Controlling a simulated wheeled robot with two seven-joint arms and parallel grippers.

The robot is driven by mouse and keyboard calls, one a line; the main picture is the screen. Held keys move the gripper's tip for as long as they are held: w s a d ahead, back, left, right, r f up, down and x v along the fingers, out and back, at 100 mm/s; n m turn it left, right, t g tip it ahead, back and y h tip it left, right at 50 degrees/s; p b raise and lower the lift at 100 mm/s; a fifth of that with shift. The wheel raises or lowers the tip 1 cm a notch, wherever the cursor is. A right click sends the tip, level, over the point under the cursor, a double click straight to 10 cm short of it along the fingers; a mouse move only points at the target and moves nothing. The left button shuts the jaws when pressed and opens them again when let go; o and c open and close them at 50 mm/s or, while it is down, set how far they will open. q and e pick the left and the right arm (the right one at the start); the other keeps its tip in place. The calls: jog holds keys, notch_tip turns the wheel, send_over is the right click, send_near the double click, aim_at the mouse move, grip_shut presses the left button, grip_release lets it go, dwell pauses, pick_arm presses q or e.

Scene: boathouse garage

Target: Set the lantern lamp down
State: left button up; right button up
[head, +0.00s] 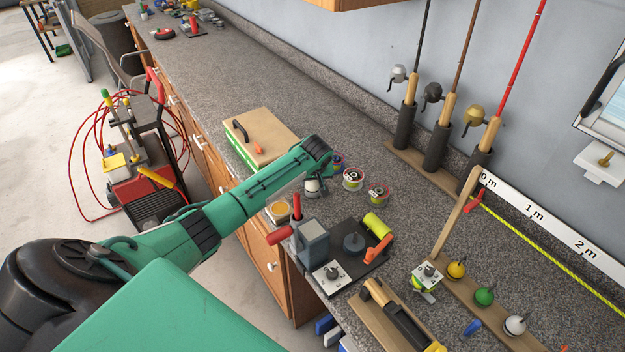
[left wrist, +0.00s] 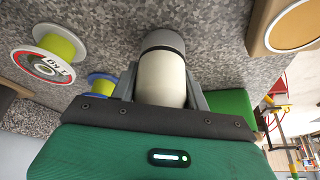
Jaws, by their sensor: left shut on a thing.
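The lantern lamp (left wrist: 163,75) has a white cylindrical body and a dark grey end. In the left wrist view it sits between the two fingers of my left gripper (left wrist: 163,90), which is shut on it. In the head view my left gripper (head: 318,178) is low over the grey speckled counter (head: 255,75), with part of the lamp (head: 313,187) showing below it. My arm hides much of the lamp there. I cannot tell whether the lamp touches the counter. My right gripper is not in view.
Two line spools (head: 353,178) (head: 377,193) lie just right of the lamp. A wooden-lidded box (head: 262,133) is behind it. The far counter is mostly clear; fishing rods (head: 405,125) stand along the wall.

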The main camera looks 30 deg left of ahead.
pick_arm(q)
jog(key=shift+f, duration=0.15)
jog(key=o, duration=1)
jog(key=shift+o, duration=0.2)
